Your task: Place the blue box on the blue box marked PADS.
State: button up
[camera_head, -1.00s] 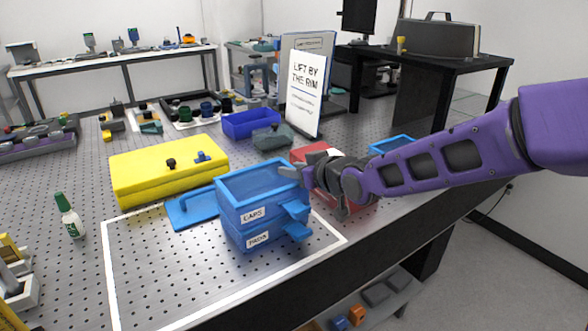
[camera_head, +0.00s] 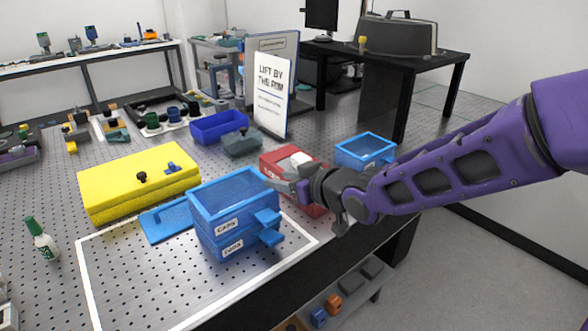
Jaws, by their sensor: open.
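A blue open box labelled CAPS (camera_head: 228,226) sits stacked on a blue box labelled PADS (camera_head: 233,247), inside the white outline on the table. Both have a tab on the right side. My gripper (camera_head: 269,178) is open, its fingers close to the upper box's back right rim. I cannot tell whether they touch it. Nothing shows between the fingers. Another blue open box (camera_head: 365,153) stands farther right, behind my arm, its label partly hidden. A blue flat lid (camera_head: 163,226) lies left of the stack.
A yellow case (camera_head: 140,180) lies left of the stack. A red box (camera_head: 285,160) stands behind my gripper, partly hidden. A dark blue bin (camera_head: 218,126) and a sign reading LIFT BY THE RIM (camera_head: 271,95) are farther back. The table's front edge runs close to the stack.

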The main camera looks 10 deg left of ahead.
jog(key=p+v, duration=0.2)
jog(key=v, duration=0.2)
jog(key=shift+w, duration=0.1)
